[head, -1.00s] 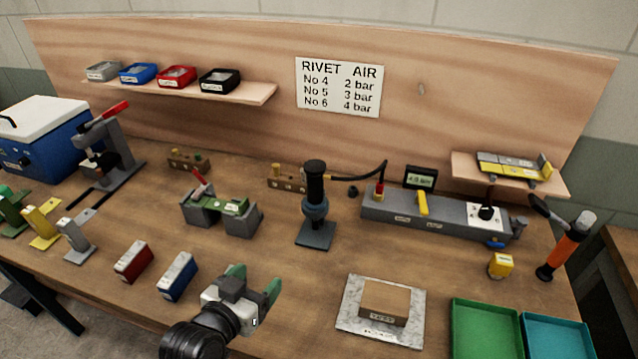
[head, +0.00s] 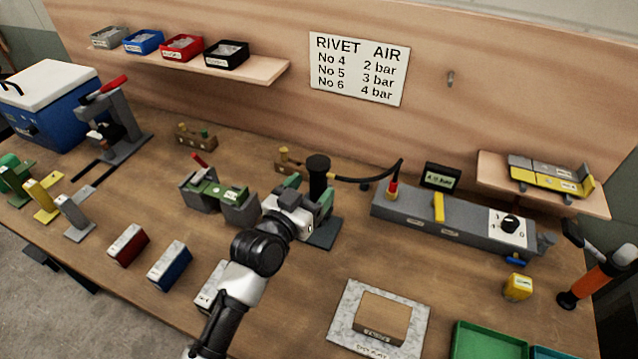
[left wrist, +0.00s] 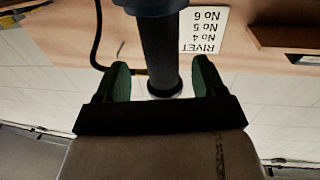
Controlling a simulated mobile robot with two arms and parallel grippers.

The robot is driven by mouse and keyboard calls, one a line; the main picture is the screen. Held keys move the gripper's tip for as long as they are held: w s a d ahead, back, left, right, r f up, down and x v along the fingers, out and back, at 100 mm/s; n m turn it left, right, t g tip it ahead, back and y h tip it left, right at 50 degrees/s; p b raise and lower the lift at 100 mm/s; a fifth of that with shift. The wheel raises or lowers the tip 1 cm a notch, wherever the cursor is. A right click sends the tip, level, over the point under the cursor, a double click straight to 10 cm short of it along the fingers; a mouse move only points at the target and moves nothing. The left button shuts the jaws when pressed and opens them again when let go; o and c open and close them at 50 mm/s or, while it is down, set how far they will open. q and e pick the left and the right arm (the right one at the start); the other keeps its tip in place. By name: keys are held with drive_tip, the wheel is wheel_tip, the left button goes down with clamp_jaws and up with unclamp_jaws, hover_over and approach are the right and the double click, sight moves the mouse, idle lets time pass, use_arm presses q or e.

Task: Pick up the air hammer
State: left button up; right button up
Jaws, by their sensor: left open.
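The air hammer (head: 318,166) stands upright on a dark square base, its black hose running off to the right. My left gripper (head: 309,196) has green fingers and is open, one finger on each side of the hammer's dark upright body. In the left wrist view the dark cylinder (left wrist: 160,50) passes between the two spread fingers of the gripper (left wrist: 162,80), with gaps beside it. My gripper hides the lower part of the hammer in the head view. My right gripper is not in view.
A grey air unit (head: 455,225) with a yellow lever stands right of the hammer. A green fixture (head: 220,197) is close on the left. A brown block on a marble plate (head: 345,335) lies in front. Red (head: 128,245) and blue (head: 169,265) blocks are at the front left.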

sight(313, 187)
use_arm(q)
drive_tip(key=x, duration=0.1)
drive_tip(key=p+x, duration=0.1)
drive_tip(key=x, duration=0.2)
drive_tip(key=shift+w+f, duration=0.3)
drive_tip(key=shift+w+d+f, duration=0.1)
drive_tip(key=shift+w+d, duration=0.15)
drive_tip(key=shift+w, duration=0.1)
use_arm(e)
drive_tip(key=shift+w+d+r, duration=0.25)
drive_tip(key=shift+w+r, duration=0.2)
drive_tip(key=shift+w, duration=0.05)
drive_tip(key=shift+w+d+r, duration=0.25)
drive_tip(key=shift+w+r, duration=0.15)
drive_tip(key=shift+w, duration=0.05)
use_arm(q)
drive_tip(key=c, duration=1.1)
drive_tip(key=shift+r, duration=0.2)
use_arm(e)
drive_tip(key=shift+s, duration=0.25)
